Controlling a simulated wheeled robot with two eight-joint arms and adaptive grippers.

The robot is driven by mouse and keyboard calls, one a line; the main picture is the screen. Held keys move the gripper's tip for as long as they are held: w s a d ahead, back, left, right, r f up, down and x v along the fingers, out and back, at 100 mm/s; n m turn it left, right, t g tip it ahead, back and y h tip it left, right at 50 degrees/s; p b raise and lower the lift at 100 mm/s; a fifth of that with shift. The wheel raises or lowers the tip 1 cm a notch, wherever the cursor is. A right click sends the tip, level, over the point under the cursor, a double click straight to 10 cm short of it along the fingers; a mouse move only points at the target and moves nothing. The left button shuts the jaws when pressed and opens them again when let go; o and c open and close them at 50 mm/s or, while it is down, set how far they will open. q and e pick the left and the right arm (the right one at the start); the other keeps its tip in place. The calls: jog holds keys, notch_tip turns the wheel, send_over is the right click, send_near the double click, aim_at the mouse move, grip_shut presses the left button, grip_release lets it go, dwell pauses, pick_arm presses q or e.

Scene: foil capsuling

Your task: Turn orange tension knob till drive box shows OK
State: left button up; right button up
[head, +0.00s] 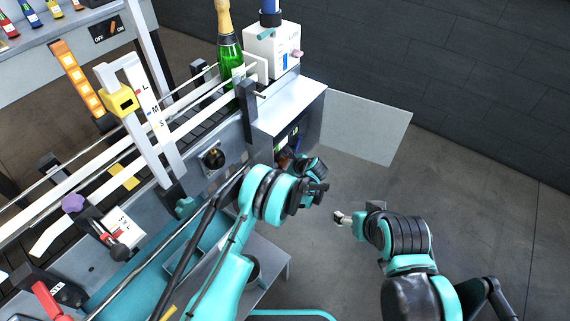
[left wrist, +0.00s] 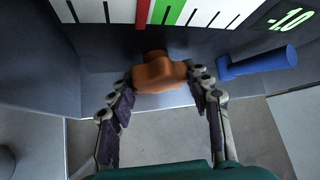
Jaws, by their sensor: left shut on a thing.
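The orange tension knob (left wrist: 158,76) is between the two fingertips of my left gripper (left wrist: 160,85) in the left wrist view, one finger on each side. The gripper is shut on it. Above the knob is a white scale (left wrist: 205,14) with black ticks, a green band (left wrist: 170,12) and a red mark just left of that band. A green readout (left wrist: 289,20) beside it shows -1.0. In the head view my left gripper (head: 288,160) is at the drive box (head: 292,134), largely hidden by my wrist. My right gripper (head: 341,217) hangs over the floor; its jaw opening is unclear.
A blue handle (left wrist: 258,62) sticks out right of the knob. A green bottle (head: 230,62) stands by the conveyor rails, near a white unit (head: 272,48). A pale panel (head: 366,126) extends right of the box. The floor around my right arm is free.

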pick_arm(q)
jog(key=n+t+h, duration=0.2)
jog(key=n+t, duration=0.1)
jog(key=t, duration=0.1)
jog(key=shift+t, duration=0.4)
dwell(0.4)
jog(key=o, duration=1.2)
notch_tip(320, 180, up, 9)
jog(key=shift+s+d+r, duration=0.1)
jog(key=shift+d, duration=0.05)
jog(key=shift+r, duration=0.4)
